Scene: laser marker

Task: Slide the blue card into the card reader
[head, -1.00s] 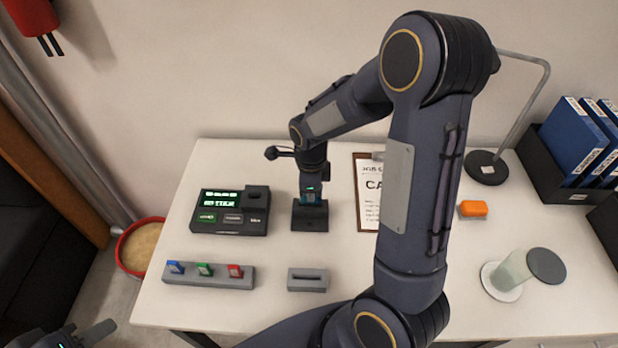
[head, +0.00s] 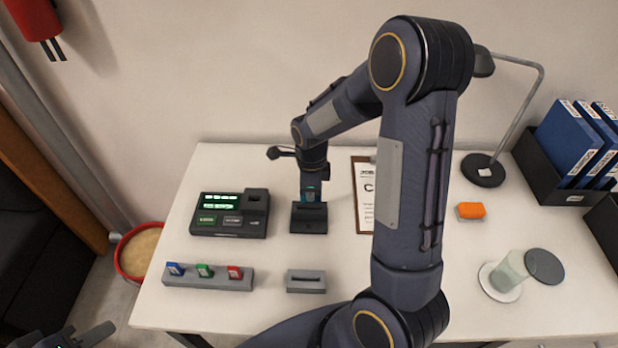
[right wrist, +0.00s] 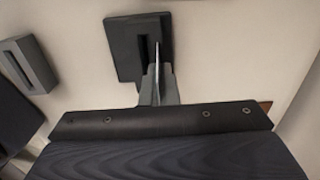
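The card reader (head: 309,222) is a black block with a slot on the table, left of my large arm in the head view. It also shows in the right wrist view (right wrist: 124,45), with its dark slot facing me. My right gripper (right wrist: 157,82) is shut on a thin upright card (right wrist: 157,58), seen edge-on and pale, its far end at the slot. I cannot tell how far it is in. My left gripper (head: 90,336) is only partly in view at the lower left.
A grey slotted block (head: 306,287) stands in front of the reader. A grey rack (head: 207,283) holds blue, green and red pieces. A black device (head: 228,226) with green displays is left of the reader. An orange block (head: 471,210) and a lamp stand right.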

